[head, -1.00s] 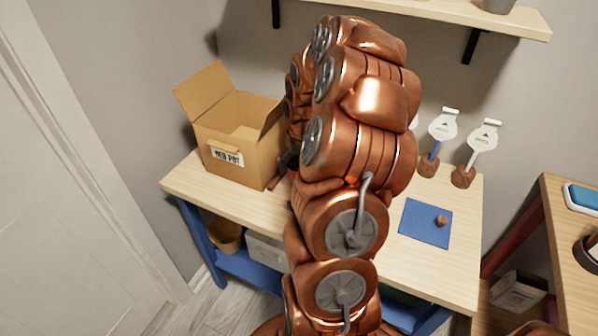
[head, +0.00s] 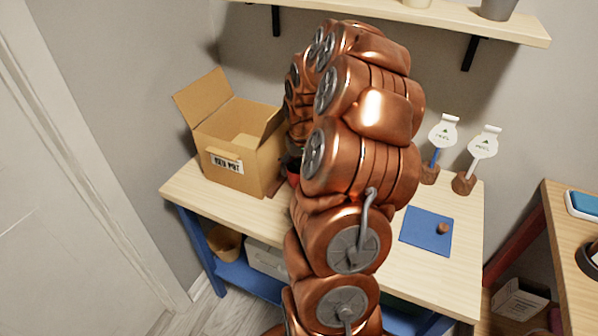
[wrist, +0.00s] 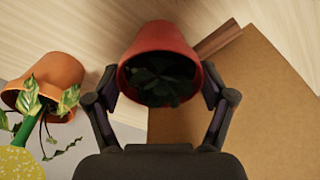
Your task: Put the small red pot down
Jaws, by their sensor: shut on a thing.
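The small red pot (wrist: 160,45) with a dark green plant in it is between the two fingers of my gripper (wrist: 160,90) in the wrist view. My gripper is shut on it. In the head view only a bit of the red pot (head: 293,177) shows, beside the right side of the open cardboard box; my copper arm hides the rest and the gripper. I cannot tell whether the pot touches the table (head: 250,213).
The open cardboard box (head: 232,180) carries a label that seems to read "RED POT". A blue mat (head: 418,238) with a small brown object and two white tags (head: 483,146) are at the right.

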